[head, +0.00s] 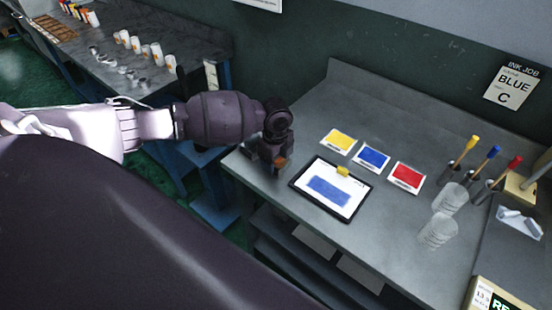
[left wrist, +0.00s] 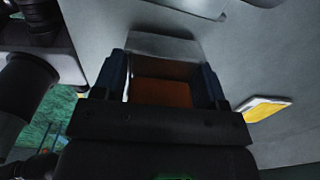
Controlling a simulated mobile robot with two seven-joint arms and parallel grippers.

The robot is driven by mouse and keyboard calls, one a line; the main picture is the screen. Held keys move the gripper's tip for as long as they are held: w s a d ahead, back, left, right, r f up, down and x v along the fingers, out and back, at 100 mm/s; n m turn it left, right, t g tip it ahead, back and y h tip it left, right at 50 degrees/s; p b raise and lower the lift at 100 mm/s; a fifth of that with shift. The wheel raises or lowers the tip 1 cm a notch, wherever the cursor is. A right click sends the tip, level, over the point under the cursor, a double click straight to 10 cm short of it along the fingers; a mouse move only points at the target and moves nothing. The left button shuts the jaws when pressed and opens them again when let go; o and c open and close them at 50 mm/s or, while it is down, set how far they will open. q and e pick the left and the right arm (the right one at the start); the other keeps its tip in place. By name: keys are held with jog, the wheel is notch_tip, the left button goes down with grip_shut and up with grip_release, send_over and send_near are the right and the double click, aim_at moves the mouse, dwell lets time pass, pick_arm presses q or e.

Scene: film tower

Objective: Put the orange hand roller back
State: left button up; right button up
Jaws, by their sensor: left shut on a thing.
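My left gripper (head: 277,160) is low over the left edge of the grey table, left of the framed print. It is shut on the orange hand roller (head: 281,161), of which only a small orange patch shows in the head view. In the left wrist view the orange block of the roller (left wrist: 162,93) sits between the two dark fingers (left wrist: 165,88), with a grey plate-like part (left wrist: 165,47) beyond it. I cannot tell whether the roller touches the table. My right gripper is not in view.
A black-framed sheet with a blue patch (head: 329,190) lies right of the gripper. Yellow (head: 339,141), blue (head: 372,158) and red (head: 407,177) cards lie behind it. Clear cups (head: 438,229) and colour-tipped tools (head: 489,160) stand farther right. The table's back left (head: 330,105) is clear.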

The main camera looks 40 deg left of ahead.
pick_arm(q)
jog(key=o, duration=0.9)
jog(key=shift+f, duration=0.15)
jog(key=shift+r+p, duration=0.35)
jog(key=shift+r, duration=5.8)
jog(key=shift+n+t+h, duration=0.3)
jog(key=shift+n+h, duration=0.3)
jog(key=shift+n, duration=0.2)
jog(key=s+d+f, duration=0.6)
jog(key=d, duration=0.1)
jog(key=shift+s+d+f, duration=0.1)
jog(key=shift+s+f, duration=0.05)
jog(key=shift+s, duration=0.15)
jog(key=s+d+f+n+t+h, duration=0.1)
jog(key=s+d+f+n+t, duration=0.1)
jog(key=s+d+n, duration=0.4)
jog(key=s+a+r+n+t+y, duration=0.1)
jog(key=s+a+n+y, duration=0.1)
jog(key=s+a+n, duration=0.35)
jog(key=s+a+n+y, duration=0.1)
jog(key=s+a+n, duration=0.2)
jog(key=s+n, duration=0.45)
jog(key=w+f+m+t, duration=0.2)
jog(key=w+f+t, duration=0.4)
jog(key=f+t, duration=0.2)
jog(key=shift+f+m+h, duration=0.3)
jog(key=shift+f+m, duration=0.1)
jog(key=shift+f, duration=0.55)
